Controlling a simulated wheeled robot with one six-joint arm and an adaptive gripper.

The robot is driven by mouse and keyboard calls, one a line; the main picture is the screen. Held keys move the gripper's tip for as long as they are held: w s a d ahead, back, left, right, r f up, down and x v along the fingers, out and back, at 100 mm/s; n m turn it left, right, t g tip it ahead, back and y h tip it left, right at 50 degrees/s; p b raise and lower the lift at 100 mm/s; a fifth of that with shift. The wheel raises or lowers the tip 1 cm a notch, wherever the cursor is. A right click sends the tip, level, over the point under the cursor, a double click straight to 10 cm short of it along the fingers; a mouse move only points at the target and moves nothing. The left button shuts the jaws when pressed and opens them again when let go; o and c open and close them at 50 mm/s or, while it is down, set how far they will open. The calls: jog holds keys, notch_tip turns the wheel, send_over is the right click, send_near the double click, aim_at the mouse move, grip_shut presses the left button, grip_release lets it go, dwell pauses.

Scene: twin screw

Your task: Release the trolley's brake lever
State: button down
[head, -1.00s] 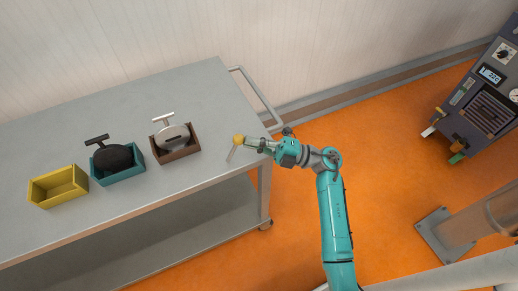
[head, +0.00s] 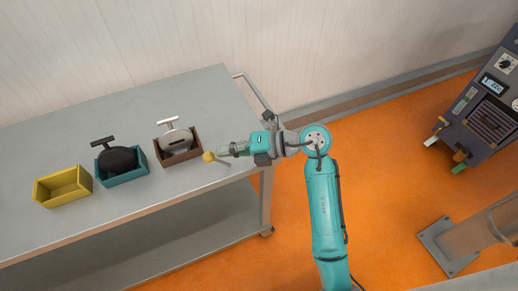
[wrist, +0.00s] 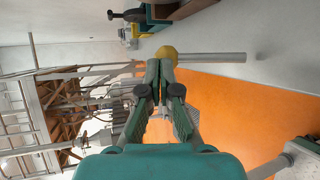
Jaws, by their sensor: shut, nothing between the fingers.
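The brake lever is a thin grey rod with a yellow ball knob (head: 208,157), near the right end of the grey trolley's top (head: 110,105). The rod lies low and runs from the knob to the right, towards the trolley's front right corner. My gripper (head: 220,151) reaches in from the right, its fingers shut and empty, with the tips right at the knob. In the wrist view the shut fingertips (wrist: 160,66) are against or just beside the knob (wrist: 168,54), and the rod (wrist: 212,58) extends to the right. Exact contact is hard to tell.
Left of the lever stand a brown box (head: 180,158) with a grey round-bodied handled part, a teal box (head: 124,175) with a black one, and an empty yellow box (head: 63,187). A push rail (head: 256,92) is at the trolley's right end. A dark machine (head: 485,125) stands far right.

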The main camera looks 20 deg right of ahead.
jog(key=shift+a+f, duration=0.15)
jog(key=shift+a, duration=0.7)
jog(key=shift+a, duration=0.1)
